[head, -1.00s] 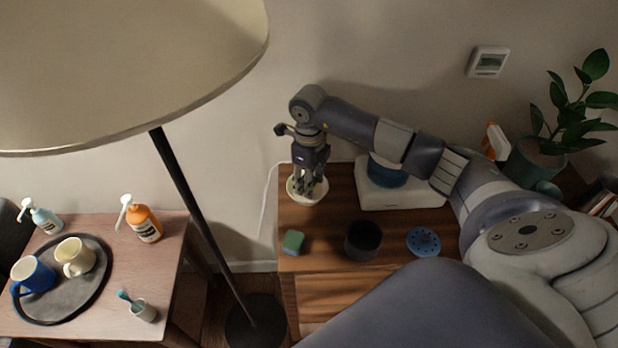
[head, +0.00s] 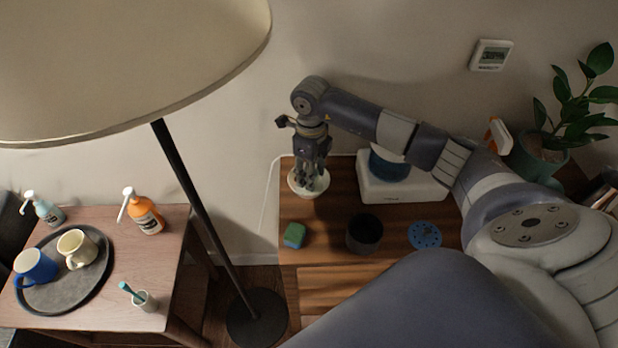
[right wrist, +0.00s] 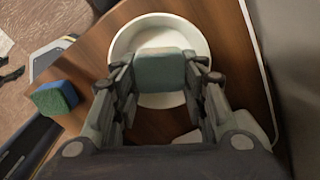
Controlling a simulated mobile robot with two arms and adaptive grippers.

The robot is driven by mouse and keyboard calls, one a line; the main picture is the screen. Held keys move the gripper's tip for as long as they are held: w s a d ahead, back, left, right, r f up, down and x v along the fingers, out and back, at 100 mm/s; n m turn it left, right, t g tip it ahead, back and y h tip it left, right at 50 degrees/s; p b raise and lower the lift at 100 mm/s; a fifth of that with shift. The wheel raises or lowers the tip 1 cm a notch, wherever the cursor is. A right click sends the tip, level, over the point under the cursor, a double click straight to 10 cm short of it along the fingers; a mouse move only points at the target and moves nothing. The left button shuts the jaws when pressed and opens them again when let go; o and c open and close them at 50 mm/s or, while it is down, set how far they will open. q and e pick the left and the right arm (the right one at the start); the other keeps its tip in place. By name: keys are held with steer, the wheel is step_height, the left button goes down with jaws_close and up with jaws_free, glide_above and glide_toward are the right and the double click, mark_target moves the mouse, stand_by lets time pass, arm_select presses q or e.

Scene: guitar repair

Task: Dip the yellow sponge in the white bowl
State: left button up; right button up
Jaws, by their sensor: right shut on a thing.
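The white bowl (head: 294,187) stands near the left back of the wooden cabinet top; the right wrist view shows it from above (right wrist: 160,32). My right gripper (head: 313,182) points down at the bowl. In the right wrist view my right gripper (right wrist: 159,75) is shut on a sponge (right wrist: 160,70), whose visible face looks dull grey-green, not yellow. The sponge overlaps the bowl's opening there; I cannot tell whether it touches the bowl's bottom. In the head view the fingers mostly hide it. My left gripper is not in view.
A green and blue sponge (head: 294,235) lies in front of the bowl, near a dark cup (head: 364,234) and a blue perforated disc (head: 425,235). A white device (head: 400,190) stands right of the bowl. A floor lamp (head: 185,170) rises to the left.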

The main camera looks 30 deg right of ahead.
steer(key=shift+r+p, duration=1.45)
steer(key=shift+r, duration=1.25)
steer(key=shift+r+p, duration=1.25)
steer(key=shift+r, duration=0.75)
